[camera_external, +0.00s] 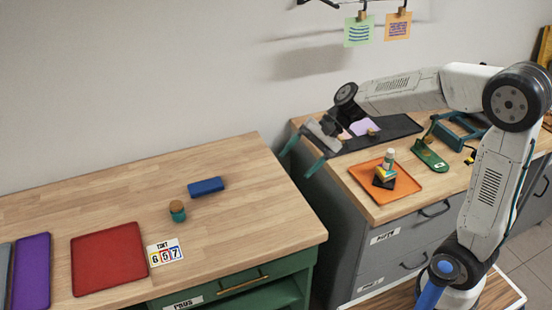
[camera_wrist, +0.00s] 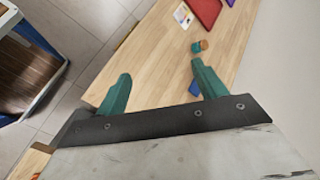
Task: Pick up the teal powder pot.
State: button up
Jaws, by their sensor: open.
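The teal powder pot (camera_external: 178,214) stands upright on the left wooden table, with a brown lid on top. In the wrist view the pot (camera_wrist: 196,47) is small, just beyond the tip of the right finger. My gripper (camera_external: 302,156) is at the end of the raised arm, above the gap between the two work surfaces, to the right of the pot and well apart from it. In the wrist view my gripper (camera_wrist: 160,78) shows two teal fingers spread wide with nothing between them.
A blue block (camera_external: 206,187) lies close behind the pot. A red tray (camera_external: 109,259), a number card (camera_external: 165,252) and a purple tray (camera_external: 31,272) lie to the left. The right cabinet holds an orange tray (camera_external: 412,186) with stacked items. The wooden top (camera_external: 262,208) right of the pot is clear.

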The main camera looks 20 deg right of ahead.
jog(key=w+a+f+m+y, duration=0.2)
jog(key=w+a+f+m, duration=0.1)
jog(key=w+a, duration=0.4)
jog(key=m+t+y, duration=0.2)
jog(key=m, duration=0.5)
send_near(177, 213)
jog(key=f+m, duration=0.1)
jog(key=w+a+f+m, duration=0.1)
jog(key=w+a+f+m+t, duration=0.1)
jog(key=m, duration=0.1)
jog(key=shift+f, duration=0.25)
jog(key=shift+a+f, duration=0.25)
jog(key=x, duration=0.7)
jog(key=shift+a+r, duration=0.15)
jog(key=shift+r, duration=0.05)
jog(key=shift+w, duration=0.1)
jog(key=c, duration=1.1)
